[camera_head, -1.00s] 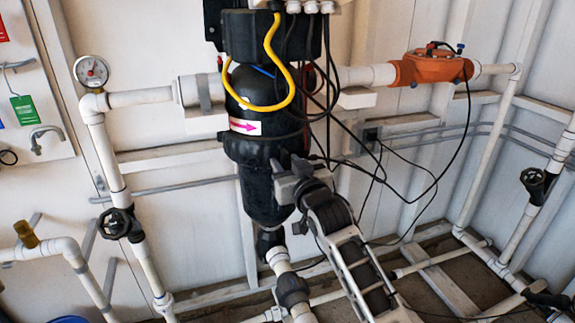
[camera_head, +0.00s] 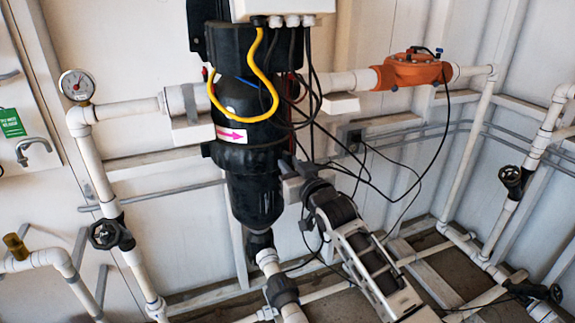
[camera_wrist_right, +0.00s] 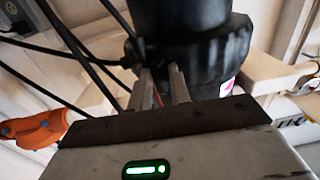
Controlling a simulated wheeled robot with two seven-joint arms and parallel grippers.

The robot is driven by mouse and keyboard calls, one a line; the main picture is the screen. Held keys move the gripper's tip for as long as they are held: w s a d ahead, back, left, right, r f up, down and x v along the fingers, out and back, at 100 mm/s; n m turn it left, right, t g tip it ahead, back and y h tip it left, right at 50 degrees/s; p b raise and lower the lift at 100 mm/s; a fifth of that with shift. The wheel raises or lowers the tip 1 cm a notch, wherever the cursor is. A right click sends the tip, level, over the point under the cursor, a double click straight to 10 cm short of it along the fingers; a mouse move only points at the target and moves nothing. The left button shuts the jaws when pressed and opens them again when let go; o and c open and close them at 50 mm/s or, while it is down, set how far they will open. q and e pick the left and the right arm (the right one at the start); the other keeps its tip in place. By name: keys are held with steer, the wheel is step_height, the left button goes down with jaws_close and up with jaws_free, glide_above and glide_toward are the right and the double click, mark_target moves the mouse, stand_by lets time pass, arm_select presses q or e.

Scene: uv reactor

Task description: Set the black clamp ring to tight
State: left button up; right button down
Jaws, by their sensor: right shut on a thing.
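The black clamp ring (camera_head: 240,156) is around the black reactor vessel (camera_head: 255,198), just below the white label with a pink arrow. My right gripper (camera_head: 284,168) is at the ring's right side in the head view, its arm coming up from the lower right. In the right wrist view the ring shows as a ribbed black collar (camera_wrist_right: 212,50). There my right gripper's two fingers (camera_wrist_right: 161,85) are close together against the ring's edge, shut on a part of it. The gripped part is mostly hidden. My left gripper is in no view.
Black cables (camera_head: 315,120) hang close to the gripper, and a yellow hose (camera_head: 262,80) loops above the ring. An orange valve (camera_head: 412,72) is at the right on the white pipe. A pressure gauge (camera_head: 76,85) is at the left.

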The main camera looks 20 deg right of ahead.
steer(key=c, duration=1.4)
jaws_free()
steer(key=shift+w+d+r, duration=0.15)
steer(key=shift+d+r, duration=0.15)
steer(key=shift+d, duration=0.15)
steer(key=shift+c, duration=0.2)
steer(key=shift+a, duration=0.1)
steer(key=shift+a, duration=0.15)
steer(key=s+d, duration=0.1)
steer(key=s, duration=1.5)
steer(key=shift+d+f, duration=0.25)
